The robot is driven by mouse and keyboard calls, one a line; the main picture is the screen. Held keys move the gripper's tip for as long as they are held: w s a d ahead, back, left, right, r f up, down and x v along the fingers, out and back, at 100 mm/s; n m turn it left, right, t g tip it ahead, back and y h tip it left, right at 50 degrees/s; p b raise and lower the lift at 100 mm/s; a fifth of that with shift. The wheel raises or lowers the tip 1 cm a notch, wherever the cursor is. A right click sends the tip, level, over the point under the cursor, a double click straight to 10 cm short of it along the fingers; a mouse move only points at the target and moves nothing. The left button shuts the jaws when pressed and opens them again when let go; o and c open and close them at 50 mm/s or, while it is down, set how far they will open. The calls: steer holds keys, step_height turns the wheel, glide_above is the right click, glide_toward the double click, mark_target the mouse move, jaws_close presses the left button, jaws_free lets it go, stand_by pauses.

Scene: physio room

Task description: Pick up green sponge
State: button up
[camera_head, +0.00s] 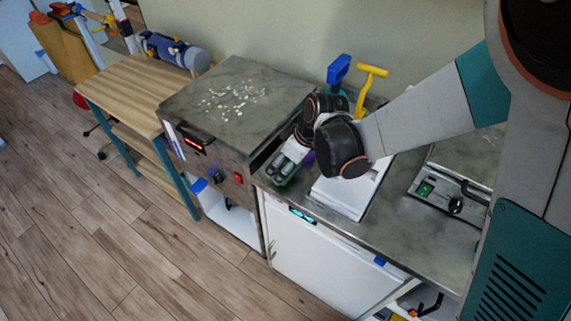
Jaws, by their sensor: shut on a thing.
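My gripper (281,170) points down at the left end of the grey counter, beside the stove-like unit. A small green piece, which looks like the green sponge (285,183), shows at its fingertips. The gripper is shut on it. Most of the sponge is hidden by the fingers, and I cannot tell whether it touches the counter.
A white tray or basin (342,198) lies just right of my gripper. A blue-handled tool (338,70) and a yellow-handled one (369,83) stand behind. The grey-topped unit (228,97) and a wooden table (132,83) are left. The wood floor (105,230) in front is clear.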

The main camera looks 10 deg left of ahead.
step_height(320, 180, up, 17)
steer(key=p, duration=1.1)
steer(key=shift+c, duration=1.1)
steer(key=shift+f, duration=0.1)
